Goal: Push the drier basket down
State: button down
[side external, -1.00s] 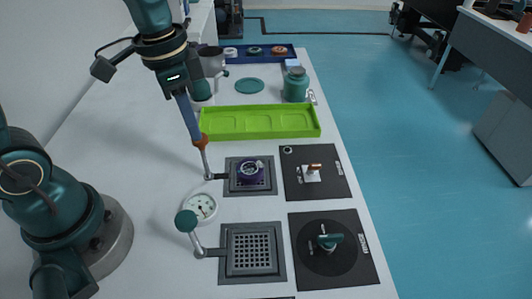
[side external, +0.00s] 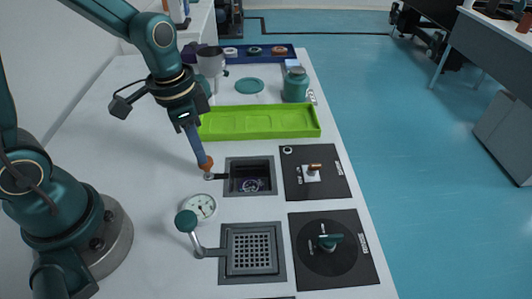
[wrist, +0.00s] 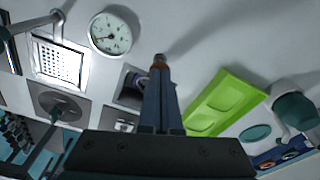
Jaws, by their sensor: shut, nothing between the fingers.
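The drier (side external: 263,161) is a grey square frame set in the table, with a dark recessed well. The basket (side external: 250,186) sits low inside the well, with a purple item partly seen on it. The drier's lever ends in an orange-brown knob (side external: 206,163), which is low beside the frame's left side. My gripper (side external: 203,155) is shut, with its blue fingertips against the knob from above. In the wrist view, the shut fingers (wrist: 160,74) reach the knob (wrist: 160,60), and the well (wrist: 130,90) is partly hidden beside them.
A second station with a perforated grate (side external: 252,252) and a raised green-knobbed lever (side external: 186,220) stands nearer. A round gauge (side external: 201,207) lies between the stations.

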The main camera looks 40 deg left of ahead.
jog(key=shift+s+a+r, duration=0.3)
jog(key=shift+s+a, duration=0.05)
jog(key=shift+s, duration=0.35)
jog(key=shift+s+a+r, duration=0.25)
jog(key=shift+s+a, duration=0.05)
jog(key=shift+s, duration=0.4)
jog(key=shift+s+a+r, duration=0.1)
jog(key=shift+r, duration=1.2)
jog(key=shift+s+r, duration=0.1)
jog(key=shift+r, duration=1.15)
jog(key=s+d+r+n+t, duration=0.2)
jog(key=s+r+n+t, duration=0.2)
jog(key=n, duration=0.1)
jog(key=shift+r+t+y, duration=0.25)
jog(key=shift+t+y, duration=0.05)
